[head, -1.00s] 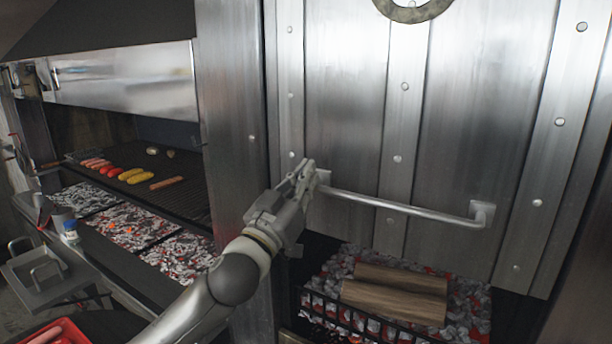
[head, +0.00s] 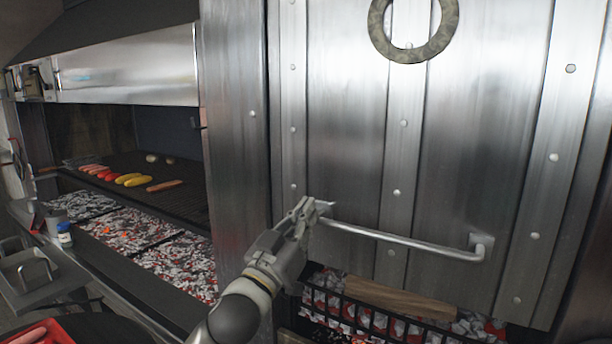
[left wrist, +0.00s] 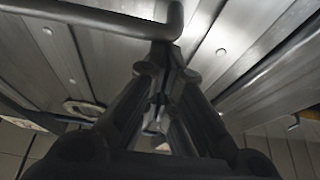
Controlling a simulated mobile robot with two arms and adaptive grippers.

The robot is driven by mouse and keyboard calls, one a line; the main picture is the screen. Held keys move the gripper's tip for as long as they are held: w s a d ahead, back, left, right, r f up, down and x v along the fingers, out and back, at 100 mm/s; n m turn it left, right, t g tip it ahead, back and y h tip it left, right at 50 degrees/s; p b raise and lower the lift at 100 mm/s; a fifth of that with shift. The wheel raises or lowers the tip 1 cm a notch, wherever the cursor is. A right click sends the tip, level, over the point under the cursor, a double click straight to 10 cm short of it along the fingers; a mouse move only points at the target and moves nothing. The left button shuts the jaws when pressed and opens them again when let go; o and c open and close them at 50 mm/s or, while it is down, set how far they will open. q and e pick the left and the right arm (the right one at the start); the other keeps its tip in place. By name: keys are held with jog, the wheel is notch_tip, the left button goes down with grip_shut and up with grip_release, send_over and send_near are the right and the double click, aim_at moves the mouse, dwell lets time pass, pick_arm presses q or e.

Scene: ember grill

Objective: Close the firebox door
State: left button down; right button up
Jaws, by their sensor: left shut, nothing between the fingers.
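The firebox door (head: 340,130) is a tall riveted steel panel in the head view. It hangs most of the way down over the firebox opening, and a gap shows below its lower edge. Its bar handle (head: 400,238) runs across its lower part and also shows in the left wrist view (left wrist: 100,14). My left gripper (head: 306,208) is at the handle's left end. Its fingers are shut with nothing between them, and their tips are close to the handle's left mount; I cannot tell whether they touch. My right gripper is not in view.
Below the door, wood logs (head: 400,298) lie on glowing coals behind a black grate (head: 380,322). To the left, a grill (head: 185,198) holds sausages and corn over coal beds. A steel post (head: 235,140) stands between grill and door.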

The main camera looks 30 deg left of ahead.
pick_arm(q)
notch_tip(320, 180, down, 25)
jog(key=b, duration=1.4)
jog(key=shift+w+b, duration=0.25)
jog(key=shift+b, duration=0.05)
jog(key=shift+r, duration=0.2)
